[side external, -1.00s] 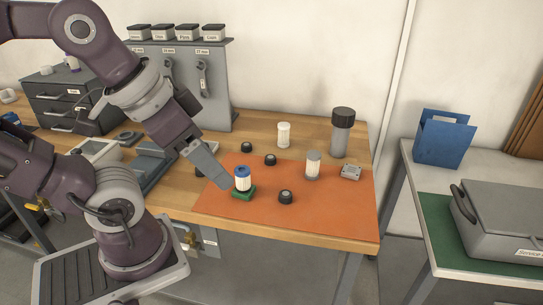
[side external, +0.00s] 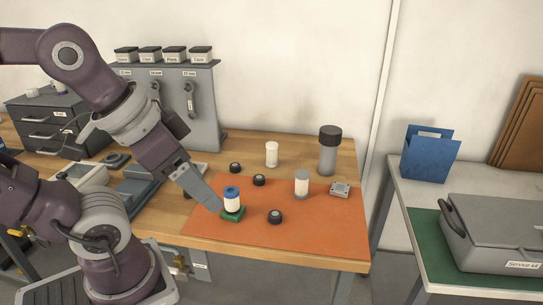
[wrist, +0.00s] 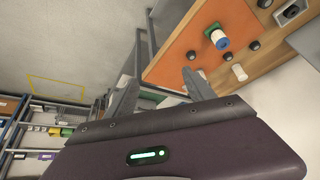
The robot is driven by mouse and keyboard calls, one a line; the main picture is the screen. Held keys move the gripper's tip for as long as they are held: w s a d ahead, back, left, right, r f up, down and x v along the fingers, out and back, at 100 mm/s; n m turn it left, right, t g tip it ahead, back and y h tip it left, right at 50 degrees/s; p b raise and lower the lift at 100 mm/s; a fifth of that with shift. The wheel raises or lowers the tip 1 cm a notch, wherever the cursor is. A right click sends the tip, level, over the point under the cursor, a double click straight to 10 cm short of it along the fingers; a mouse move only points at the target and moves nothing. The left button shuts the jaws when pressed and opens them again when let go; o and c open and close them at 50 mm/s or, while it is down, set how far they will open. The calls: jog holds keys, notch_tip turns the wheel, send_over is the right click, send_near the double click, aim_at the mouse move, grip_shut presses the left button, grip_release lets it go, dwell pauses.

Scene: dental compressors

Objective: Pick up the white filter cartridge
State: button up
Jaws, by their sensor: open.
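A plain white cartridge (side external: 272,155) stands upright on the bare wood behind the orange mat. It also shows in the wrist view (wrist: 239,72). A white cartridge with a blue cap (side external: 232,202) stands in a green base on the mat's left part; it also shows in the wrist view (wrist: 221,41). A pale cartridge with a grey cap (side external: 301,185) stands at the mat's back edge. My gripper (wrist: 160,90) is open and empty, its two fingers apart. In the side view its fingers (side external: 205,193) appear just left of the blue-capped cartridge; the depth between them is unclear.
Several small dark knobs lie around the cartridges, one (side external: 275,217) on the orange mat (side external: 320,230). A tall grey canister with a black lid (side external: 328,150) stands behind right, near a small metal block (side external: 340,190). The mat's front right is clear.

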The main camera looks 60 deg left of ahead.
jog(key=w+a+m, duration=0.2)
jog(key=w+a, duration=0.1)
jog(key=w, duration=0.6)
jog(key=m+t+y, duration=0.2)
jog(key=m+y, duration=0.6)
jog(key=m, duration=0.7)
send_near(270, 146)
jog(key=w+a+f+m+t, duration=0.1)
jog(key=m, duration=0.2)
jog(key=w+a+f+m, duration=0.1)
jog(key=a+m, duration=0.1)
jog(key=m, duration=0.1)
jog(key=w+a+f+m+t, duration=0.1)
jog(key=f+m, duration=0.1)
jog(key=m, duration=0.1)
jog(key=shift+w+a+f+m+t+y, duration=0.1)
jog(key=shift+w+a+m+t+y, duration=0.2)
jog(key=shift+m+y, duration=0.1)
jog(key=shift+w+f+m, duration=0.15)
jog(key=shift+f+m, duration=0.1)
jog(key=shift+m, duration=0.25)
jog(key=x, duration=0.7)
jog(key=shift+w+d+f, duration=0.15)
jog(key=shift+d+f, duration=0.1)
grip_shut()
jog(key=shift+r, duration=0.1)
